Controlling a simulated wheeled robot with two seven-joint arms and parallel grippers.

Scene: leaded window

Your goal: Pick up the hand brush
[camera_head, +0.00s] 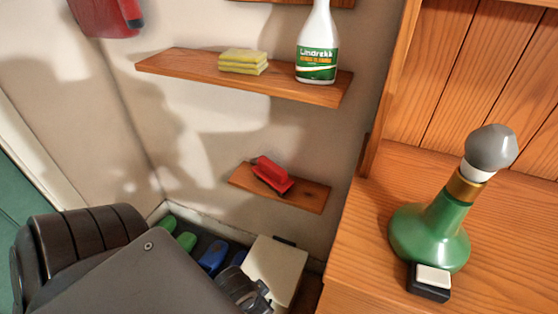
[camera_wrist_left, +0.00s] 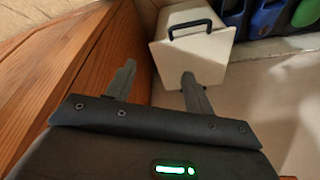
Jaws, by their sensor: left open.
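The hand brush (camera_head: 271,175), red on top with a dark underside, lies on the small lower wooden shelf (camera_head: 308,196) in the head view. My left arm comes in from the lower left, with its gripper (camera_head: 258,298) low in the picture, below the brush and apart from it. In the left wrist view the two fingers of my left gripper (camera_wrist_left: 157,85) stand apart with nothing between them. The brush does not show in the left wrist view. My right gripper is in neither view.
A white box (camera_head: 277,265) with a black handle stands on the floor near my left gripper; it also shows in the left wrist view (camera_wrist_left: 195,58). An upper shelf (camera_head: 180,64) holds a sponge (camera_head: 243,61) and a spray bottle (camera_head: 317,45). A wooden cabinet (camera_head: 345,262) bears a green lamp (camera_head: 430,235).

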